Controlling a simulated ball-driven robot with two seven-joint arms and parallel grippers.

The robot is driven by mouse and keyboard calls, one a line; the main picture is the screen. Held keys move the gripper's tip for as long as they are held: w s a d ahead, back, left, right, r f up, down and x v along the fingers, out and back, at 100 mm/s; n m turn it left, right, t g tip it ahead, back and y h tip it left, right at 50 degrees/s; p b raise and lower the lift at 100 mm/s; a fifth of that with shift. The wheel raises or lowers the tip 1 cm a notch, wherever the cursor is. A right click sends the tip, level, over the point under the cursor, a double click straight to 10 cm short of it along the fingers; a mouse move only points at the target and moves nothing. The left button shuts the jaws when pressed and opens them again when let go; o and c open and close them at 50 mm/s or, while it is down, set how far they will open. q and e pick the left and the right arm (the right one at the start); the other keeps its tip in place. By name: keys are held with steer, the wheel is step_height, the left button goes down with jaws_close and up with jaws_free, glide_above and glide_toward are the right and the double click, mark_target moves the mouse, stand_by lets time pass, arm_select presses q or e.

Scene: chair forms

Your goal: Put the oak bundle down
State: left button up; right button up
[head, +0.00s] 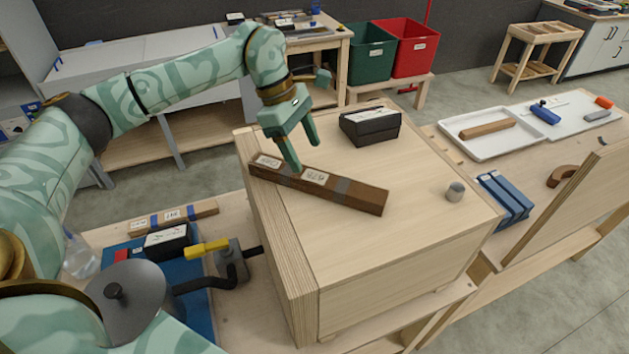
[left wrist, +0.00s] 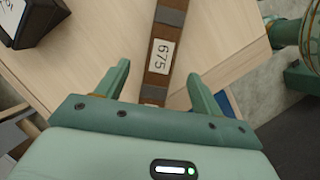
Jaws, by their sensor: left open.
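The oak bundle (head: 350,193) is a long brown bar with grey bands and white labels. It lies flat on top of the pale wooden box (head: 430,170), near its left edge. My left gripper (head: 294,152) is above the bundle's left half, fingers pointing down. In the left wrist view the open fingers (left wrist: 155,85) stand apart, with the bundle (left wrist: 161,60) and its "675" label running between them. I cannot tell whether a finger touches it. My right gripper is not in clear view.
A white tray (head: 490,133) with a wooden bar is at right. Blue blocks (head: 505,198) lie beside the box. Green (head: 369,55) and red bins (head: 415,48) stand behind.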

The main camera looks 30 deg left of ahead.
mark_target(315, 176)
arm_select(q)
steer(key=p+x, duration=0.1)
steer(key=x, duration=0.6)
steer(key=shift+f, duration=0.25)
steer(key=shift+s, duration=0.1)
steer(key=c, duration=1.2)
steer(key=shift+c, duration=0.7)
steer(key=shift+r, duration=0.15)
